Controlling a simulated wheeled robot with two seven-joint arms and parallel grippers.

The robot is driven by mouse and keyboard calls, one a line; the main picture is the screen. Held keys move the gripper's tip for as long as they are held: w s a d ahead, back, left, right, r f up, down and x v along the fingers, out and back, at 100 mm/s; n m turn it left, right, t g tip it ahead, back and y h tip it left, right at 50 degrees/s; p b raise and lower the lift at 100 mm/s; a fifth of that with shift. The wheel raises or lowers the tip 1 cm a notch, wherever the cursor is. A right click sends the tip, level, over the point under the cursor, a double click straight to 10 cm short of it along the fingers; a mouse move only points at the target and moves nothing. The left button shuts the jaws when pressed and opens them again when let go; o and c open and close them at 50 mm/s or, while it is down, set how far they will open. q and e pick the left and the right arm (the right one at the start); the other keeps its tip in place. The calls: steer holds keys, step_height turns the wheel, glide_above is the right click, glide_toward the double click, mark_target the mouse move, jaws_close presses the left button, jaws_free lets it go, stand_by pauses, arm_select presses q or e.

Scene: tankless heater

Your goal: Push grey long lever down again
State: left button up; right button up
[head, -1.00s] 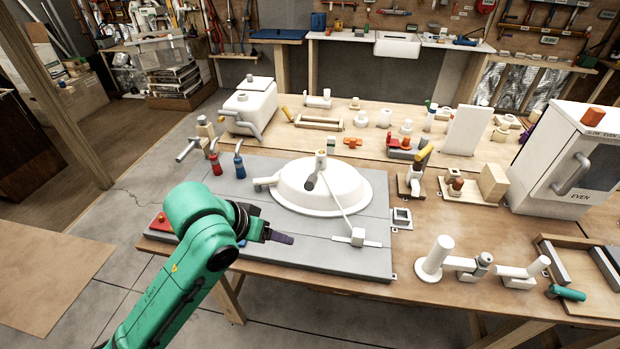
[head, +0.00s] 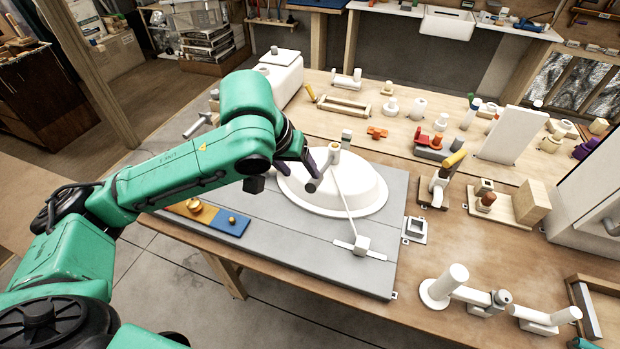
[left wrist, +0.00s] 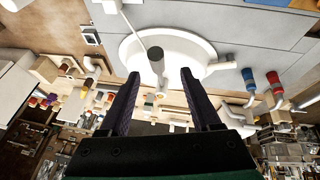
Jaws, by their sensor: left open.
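The grey long lever (head: 321,173) slants down from the top of the fixture at the middle of the white round basin (head: 350,199). My right gripper is not in view.
A thin white rod (head: 350,215) runs from the fixture to a small white block (head: 361,245) on the grey panel (head: 300,252). Pipe fittings (head: 465,293) stand at the right.

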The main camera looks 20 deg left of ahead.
mark_target(312, 179)
arm_select(q)
steer(key=x, duration=0.3)
steer(key=w+x, duration=0.1)
steer(key=x, duration=0.1)
steer(key=shift+w+d, duration=0.1)
steer(key=shift+d, duration=0.3)
steer(key=x, duration=0.3)
steer(key=shift+w+r, duration=0.1)
steer(key=shift+w, duration=0.1)
steer(key=shift+a, duration=0.1)
steer(key=shift+s+a, duration=0.1)
steer(key=shift+s, duration=0.2)
steer(key=c, duration=0.3)
steer(key=shift+w, duration=0.1)
jaws_close()
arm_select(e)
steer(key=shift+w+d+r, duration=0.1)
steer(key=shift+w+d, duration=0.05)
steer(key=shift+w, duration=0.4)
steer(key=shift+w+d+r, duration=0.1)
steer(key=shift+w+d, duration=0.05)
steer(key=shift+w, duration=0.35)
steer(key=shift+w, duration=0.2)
